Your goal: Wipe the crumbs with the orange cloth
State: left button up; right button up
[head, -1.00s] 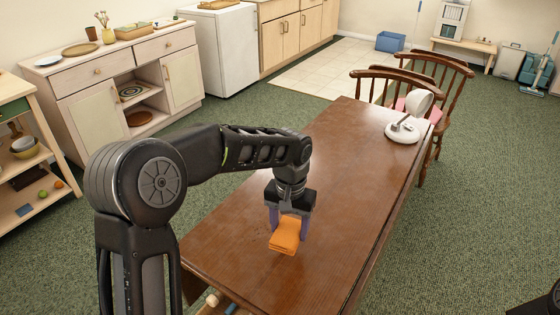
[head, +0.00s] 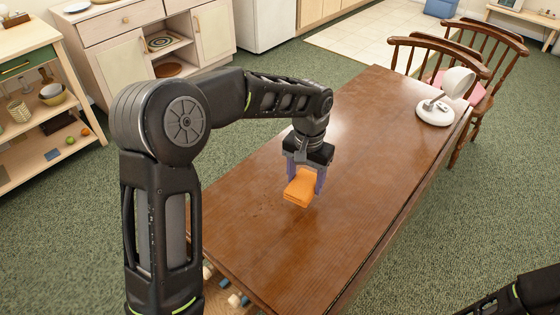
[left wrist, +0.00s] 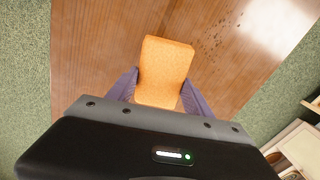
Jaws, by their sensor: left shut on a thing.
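The orange cloth (head: 301,187) is a folded, thick pad held in my left gripper (head: 304,180) over the brown wooden table (head: 352,130). The gripper's purple fingers are shut on it, one on each side. In the left wrist view the cloth (left wrist: 165,72) sticks out beyond the fingers. Whether it touches the tabletop, I cannot tell. Dark crumbs (left wrist: 219,38) lie scattered on the table to the upper right of the cloth in the left wrist view. In the head view the crumbs are faint specks left of the cloth. My right gripper is out of view.
A white lamp (head: 435,111) stands at the table's far right end, with wooden chairs (head: 478,50) beyond. Several small items (head: 233,299) sit below the table's near left edge. A shelf unit (head: 40,105) stands at the left. The tabletop between cloth and lamp is clear.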

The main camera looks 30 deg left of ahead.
pick_arm(q)
jog(key=a+r+m+p, duration=0.2)
jog(key=a+m+p, duration=0.5)
jog(key=m, duration=0.4)
jog(key=shift+w+a+p, duration=0.2)
jog(key=shift+a+p, duration=0.05)
jog(key=shift+p, duration=0.35)
jog(key=shift+f, duration=0.15)
